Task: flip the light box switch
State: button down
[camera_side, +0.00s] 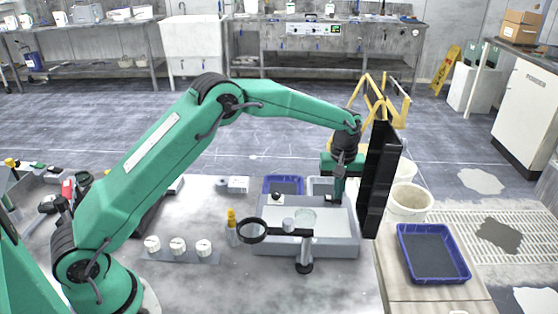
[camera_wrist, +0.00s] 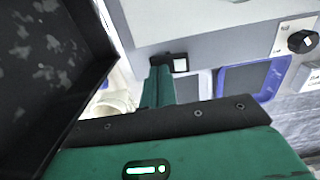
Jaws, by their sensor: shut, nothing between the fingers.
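The light box (camera_side: 308,245) is a grey box with a pale top, standing on the bench in the side view; its grey edge (camera_wrist: 215,38) fills the upper wrist view. A small black switch with a white face (camera_wrist: 180,64) sits on that edge. My gripper (camera_side: 338,198) points down at the far edge of the box, with its fingers together and empty. In the wrist view my gripper (camera_wrist: 161,72) has its tip just left of the switch, very close to it; I cannot tell whether they touch. The switch is hard to make out in the side view.
A black knob (camera_wrist: 302,41) is on the box's edge; it also shows in the side view (camera_side: 276,199). A magnifier (camera_side: 252,231) stands in front. A tall black panel (camera_side: 380,180) is close right of my gripper.

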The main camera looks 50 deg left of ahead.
jog(key=shift+s+a+f, duration=0.1)
jog(key=shift+s+a, duration=0.05)
jog(key=shift+s+a+r, duration=0.2)
jog(key=shift+s+a, duration=0.25)
jog(key=shift+r, duration=0.15)
dwell(0.4)
notch_tip(320, 180, up, 24)
dwell(1.0)
jog(key=shift+s, duration=0.1)
dwell(0.3)
